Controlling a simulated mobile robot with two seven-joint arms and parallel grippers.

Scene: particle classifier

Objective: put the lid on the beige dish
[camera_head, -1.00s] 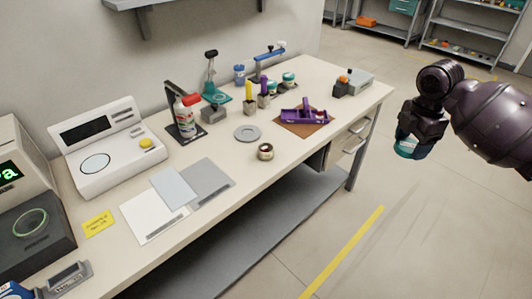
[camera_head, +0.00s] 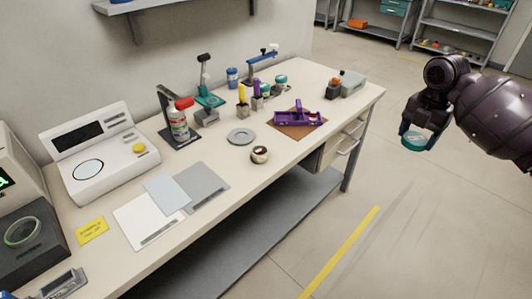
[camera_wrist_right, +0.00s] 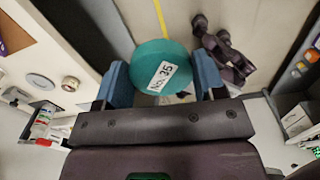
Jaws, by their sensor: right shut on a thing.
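The teal round lid (camera_head: 414,141), labelled "No. 35" in the right wrist view (camera_wrist_right: 161,58), is held between the blue fingers of my right gripper (camera_head: 416,130). That gripper is shut on it and hangs over the floor, right of the workbench and well away from the dish. The small beige dish (camera_head: 260,155), with dark contents, stands open near the bench's front edge. It also shows at the left of the right wrist view (camera_wrist_right: 71,83). My left gripper is not in view.
A grey disc (camera_head: 240,137) lies just behind the dish. A purple holder (camera_head: 299,118) on a brown mat is to its right, and a red-capped bottle (camera_head: 179,124) to its left. Teal-lidded jars (camera_head: 280,80) stand farther back.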

